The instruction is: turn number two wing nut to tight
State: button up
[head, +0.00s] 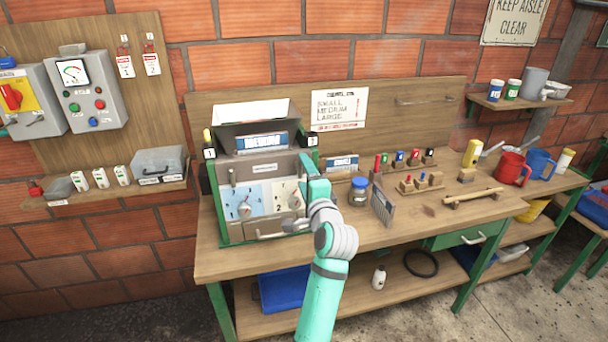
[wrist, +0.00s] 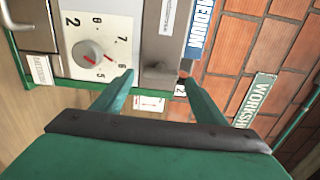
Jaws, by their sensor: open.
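The machine (head: 265,170) stands on the bench with number tag 2 (head: 312,142) at its upper right. In the wrist view a small grey metal piece (wrist: 160,73), which looks like the number two wing nut, lies on the machine's front beside tag 2 (wrist: 180,89). My gripper (wrist: 156,82) is open, with one finger to each side of this piece, a little short of it or around it; I cannot tell if they touch. In the head view my gripper (head: 307,170) covers this part of the machine, so the nut is hidden there.
A numbered dial (wrist: 90,55) sits close to one finger; two dials and a drawer (head: 270,228) are on the machine's front. A glass jar (head: 358,190) and a grey slotted plate (head: 382,206) stand to the right of my arm.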

jog(key=v, duration=0.9)
jog(key=shift+s, duration=0.45)
jog(key=s+d+f+n+g+h, duration=0.1)
jog(key=s+d+f+n+h, duration=0.15)
jog(key=s+f, duration=0.95)
jog(key=s+d+f+n+h, duration=0.15)
jog(key=s+f+n, duration=0.25)
jog(key=s+f, duration=0.8)
jog(key=s+a+f+n, duration=0.1)
jog(key=s+n, duration=0.1)
jog(key=s, duration=0.7)
jog(key=s+a+f+n, duration=0.2)
jog(key=s+n, duration=0.1)
jog(key=s, duration=0.6)
jog(key=s+a+f+n+g+h, duration=0.1)
jog(key=s+a+n, duration=0.1)
jog(key=s, duration=0.7)
jog(key=shift+f+n, duration=0.25)
jog(key=shift+n, duration=0.5)
